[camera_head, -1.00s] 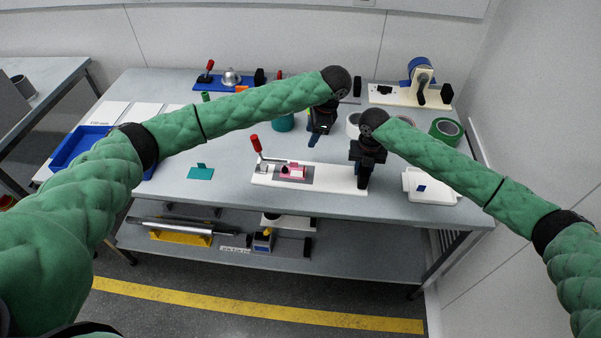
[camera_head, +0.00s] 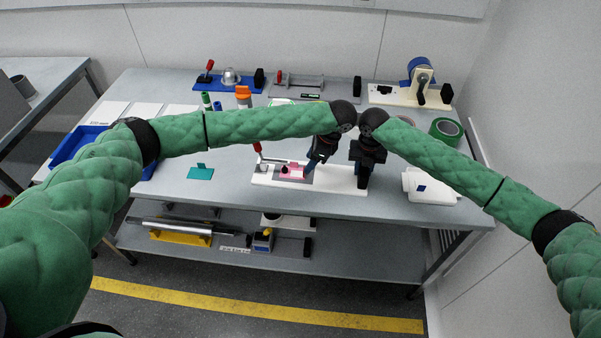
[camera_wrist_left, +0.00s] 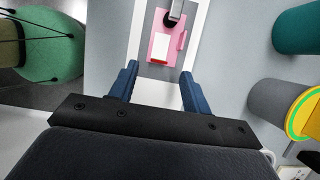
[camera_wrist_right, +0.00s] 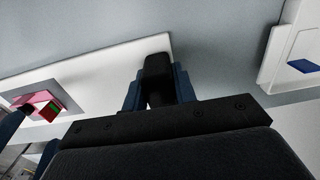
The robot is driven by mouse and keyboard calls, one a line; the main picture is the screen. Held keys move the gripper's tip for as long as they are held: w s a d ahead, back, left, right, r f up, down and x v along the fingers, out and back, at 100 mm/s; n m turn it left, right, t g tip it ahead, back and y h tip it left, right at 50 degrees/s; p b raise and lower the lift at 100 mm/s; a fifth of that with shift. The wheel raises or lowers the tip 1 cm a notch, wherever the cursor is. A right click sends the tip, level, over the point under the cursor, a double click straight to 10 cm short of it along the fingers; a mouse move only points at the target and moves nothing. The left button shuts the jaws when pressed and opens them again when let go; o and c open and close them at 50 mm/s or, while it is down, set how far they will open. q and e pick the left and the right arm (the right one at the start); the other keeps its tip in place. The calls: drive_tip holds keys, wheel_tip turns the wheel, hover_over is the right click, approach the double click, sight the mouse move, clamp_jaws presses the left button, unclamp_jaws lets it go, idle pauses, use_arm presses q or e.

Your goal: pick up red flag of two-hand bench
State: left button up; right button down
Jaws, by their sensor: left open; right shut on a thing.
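The white bench board (camera_head: 335,181) carries a pink block (camera_head: 293,169) on a grey plate. In the left wrist view the pink block (camera_wrist_left: 160,38) lies beyond my fingertips, with a small red strip (camera_wrist_left: 159,63) on its near edge and a thin upright red piece (camera_wrist_left: 182,40) at its right. I cannot tell which is the flag. The right wrist view shows a red face (camera_wrist_right: 42,114) on the block. My left gripper (camera_wrist_left: 159,71) is open and empty, just right of the block. My right gripper (camera_head: 362,178) is shut on a black post (camera_wrist_right: 158,70) at the board's right end.
A clamp with a red handle (camera_head: 257,147) stands at the board's left, its arm (camera_wrist_left: 174,12) over the block. A white tray (camera_head: 430,194) stands right, a teal plate (camera_head: 201,172) left. Tape rolls and fixtures line the back. My grippers are close together.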

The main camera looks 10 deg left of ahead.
sight(297, 171)
use_arm(q)
drive_tip(key=x, duration=0.5)
drive_tip(key=shift+c, duration=0.5)
clamp_jaws()
